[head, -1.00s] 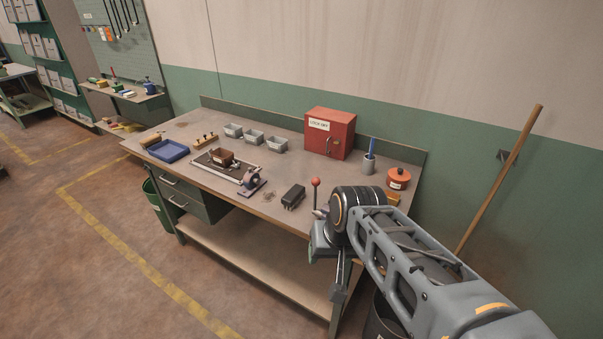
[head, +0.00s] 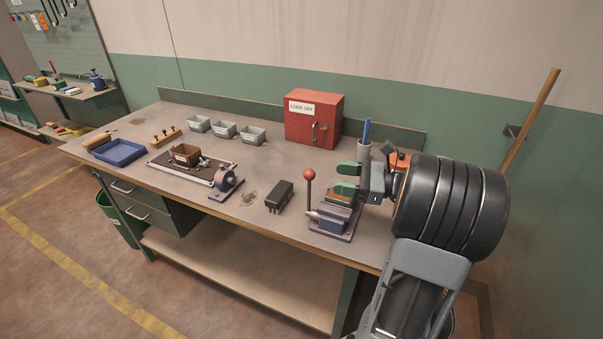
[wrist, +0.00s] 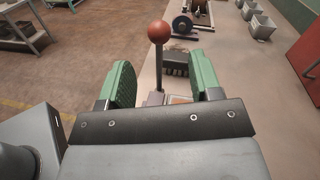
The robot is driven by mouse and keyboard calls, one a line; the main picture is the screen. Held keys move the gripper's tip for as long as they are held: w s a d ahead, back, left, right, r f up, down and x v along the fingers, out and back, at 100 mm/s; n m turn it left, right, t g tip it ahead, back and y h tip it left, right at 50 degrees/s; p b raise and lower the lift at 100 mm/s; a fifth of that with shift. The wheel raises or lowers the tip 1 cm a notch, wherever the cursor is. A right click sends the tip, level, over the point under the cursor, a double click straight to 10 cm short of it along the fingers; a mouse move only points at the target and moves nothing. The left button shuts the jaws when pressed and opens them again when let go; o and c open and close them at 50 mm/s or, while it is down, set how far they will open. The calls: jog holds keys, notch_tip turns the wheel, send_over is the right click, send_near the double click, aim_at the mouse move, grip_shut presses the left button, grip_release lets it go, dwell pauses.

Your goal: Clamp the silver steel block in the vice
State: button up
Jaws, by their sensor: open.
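The blue-grey vice (head: 333,222) stands at the front right of the workbench, with a red-balled lever (head: 309,176) upright at its left side. My gripper (head: 346,179) has green fingers, is open and empty, and is above and just behind the vice in the head view. In the wrist view the red ball and lever (wrist: 159,32) show between and beyond the open fingers (wrist: 162,82). A small part of the vice shows low between them. I cannot clearly make out the silver steel block; my gripper hides part of the bench there.
A black block-like object (head: 279,196) lies left of the vice. A red lock-off box (head: 313,118), a grey cup with a blue item (head: 364,150) and an orange pot (head: 399,160) stand behind.

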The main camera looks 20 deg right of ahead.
aim_at(311, 175)
jog(key=x, duration=1)
jog(key=shift+a+p, duration=0.25)
jog(key=shift+p, duration=0.05)
jog(key=shift+c, duration=0.2)
grip_shut()
